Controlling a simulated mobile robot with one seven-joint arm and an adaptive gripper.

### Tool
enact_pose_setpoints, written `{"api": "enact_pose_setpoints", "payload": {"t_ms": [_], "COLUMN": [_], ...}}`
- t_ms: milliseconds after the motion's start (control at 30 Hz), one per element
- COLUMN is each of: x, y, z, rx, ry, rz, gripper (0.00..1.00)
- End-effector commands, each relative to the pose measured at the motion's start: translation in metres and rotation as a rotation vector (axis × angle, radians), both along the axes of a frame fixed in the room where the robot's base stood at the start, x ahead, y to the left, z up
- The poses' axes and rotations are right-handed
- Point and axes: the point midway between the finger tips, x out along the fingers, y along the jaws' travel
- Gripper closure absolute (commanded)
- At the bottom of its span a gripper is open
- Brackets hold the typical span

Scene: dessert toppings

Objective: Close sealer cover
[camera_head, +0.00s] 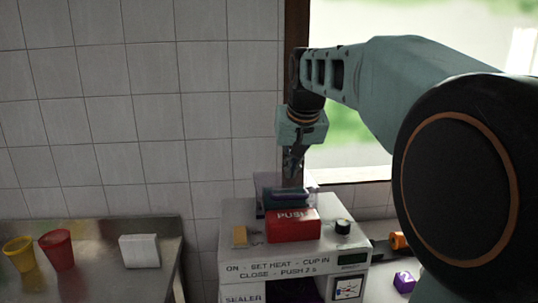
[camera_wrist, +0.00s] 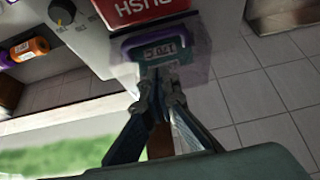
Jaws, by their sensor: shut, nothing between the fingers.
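The sealer (camera_head: 270,252) is a pale box with printed labels, a black knob (camera_head: 342,227) and a small display. A red PUSH block (camera_head: 293,226) sits on its top front; it also shows upside down in the wrist view (camera_wrist: 145,8). Behind the block is a translucent cover (camera_head: 268,184) with a purple and teal part inside. In the wrist view the cover (camera_wrist: 200,45) shows a teal label. My gripper (camera_head: 291,170) points down at the cover's rear. Its fingertips (camera_wrist: 158,75) are shut and empty, close to the cover's edge; I cannot tell if they touch it.
A metal counter (camera_head: 95,270) at left holds a yellow cup (camera_head: 19,254), a red cup (camera_head: 57,250) and a white box (camera_head: 140,251). An orange roll (camera_head: 399,241) and a purple item (camera_head: 404,282) lie right of the sealer. A tiled wall and window stand behind.

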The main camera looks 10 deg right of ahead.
Motion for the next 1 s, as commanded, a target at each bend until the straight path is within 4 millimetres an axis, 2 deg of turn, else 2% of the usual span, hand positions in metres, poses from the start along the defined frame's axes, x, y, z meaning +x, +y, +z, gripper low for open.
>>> {"api": "enact_pose_setpoints", "payload": {"t_ms": [100, 300, 767, 1000], "x": [-0.004, -0.008, -0.009, -0.015], "y": [0.000, 0.000, 0.000, 0.000], "z": [-0.019, -0.036, -0.041, -0.058], "rx": [0.000, 0.000, 0.000, 0.000], "ry": [0.002, 0.001, 0.000, 0.000], "rz": [0.000, 0.000, 0.000, 0.000], "gripper": [1.00, 1.00, 1.00, 1.00]}}
